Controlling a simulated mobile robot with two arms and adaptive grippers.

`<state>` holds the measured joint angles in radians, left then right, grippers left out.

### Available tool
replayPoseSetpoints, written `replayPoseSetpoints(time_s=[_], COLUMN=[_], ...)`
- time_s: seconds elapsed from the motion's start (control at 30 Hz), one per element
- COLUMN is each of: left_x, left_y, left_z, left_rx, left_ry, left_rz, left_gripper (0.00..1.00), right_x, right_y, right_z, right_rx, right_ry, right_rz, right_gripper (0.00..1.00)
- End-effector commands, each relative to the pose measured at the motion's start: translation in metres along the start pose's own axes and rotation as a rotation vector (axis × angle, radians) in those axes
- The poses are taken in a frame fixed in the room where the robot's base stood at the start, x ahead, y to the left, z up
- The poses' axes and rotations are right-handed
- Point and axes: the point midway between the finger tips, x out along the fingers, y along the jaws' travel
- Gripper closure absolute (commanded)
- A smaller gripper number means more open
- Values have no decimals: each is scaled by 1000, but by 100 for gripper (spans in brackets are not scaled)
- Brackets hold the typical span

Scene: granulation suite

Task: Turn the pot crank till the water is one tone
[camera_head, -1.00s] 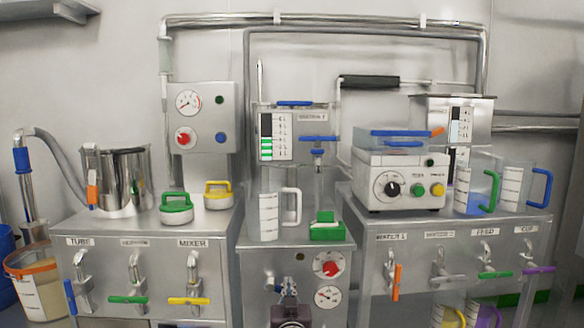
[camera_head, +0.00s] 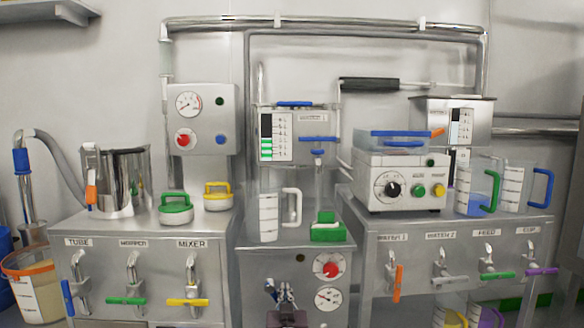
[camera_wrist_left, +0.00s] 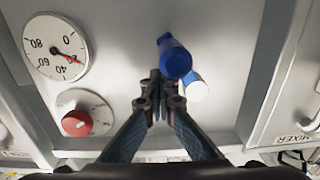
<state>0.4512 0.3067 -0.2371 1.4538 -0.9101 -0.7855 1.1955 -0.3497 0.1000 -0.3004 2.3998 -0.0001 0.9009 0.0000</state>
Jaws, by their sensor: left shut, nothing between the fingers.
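My left gripper (camera_head: 281,292) is low in front of the middle cabinet (camera_head: 262,262). In the left wrist view its fingers (camera_wrist_left: 158,95) are shut and empty. A blue handle (camera_wrist_left: 175,62) with a white end (camera_wrist_left: 194,86) is just beyond the fingertips; I cannot tell whether they touch. A steel pot (camera_head: 128,180) stands on the left bench; no crank shows clearly on it. A gauge panel (camera_head: 280,137) with green and black bands is on the middle vessel. Blue liquid shows in a jug (camera_head: 474,203) on the right bench. My right gripper is not in view.
A red knob (camera_head: 331,266) and a dial (camera_head: 328,299) are right of the gripper; they also show in the wrist view. Taps with coloured levers line the left (camera_head: 187,302) and right (camera_head: 450,280) benches. A clear jug (camera_head: 268,216) stands above the middle cabinet.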

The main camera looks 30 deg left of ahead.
Motion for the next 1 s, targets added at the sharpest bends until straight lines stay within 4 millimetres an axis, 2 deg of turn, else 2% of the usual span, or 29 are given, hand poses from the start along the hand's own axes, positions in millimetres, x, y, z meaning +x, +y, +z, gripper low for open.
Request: replayPoseSetpoints(time_s=[0.1,1.0], left_x=[0,-1], left_y=[9,45], left_z=[-9,-43], left_rx=[-2,-3], left_ry=[0,1], left_rz=[2,4], left_gripper=[100,100], right_x=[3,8], right_y=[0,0], right_z=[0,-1], right_rx=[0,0], right_ry=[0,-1], right_rz=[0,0], right_gripper=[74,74])
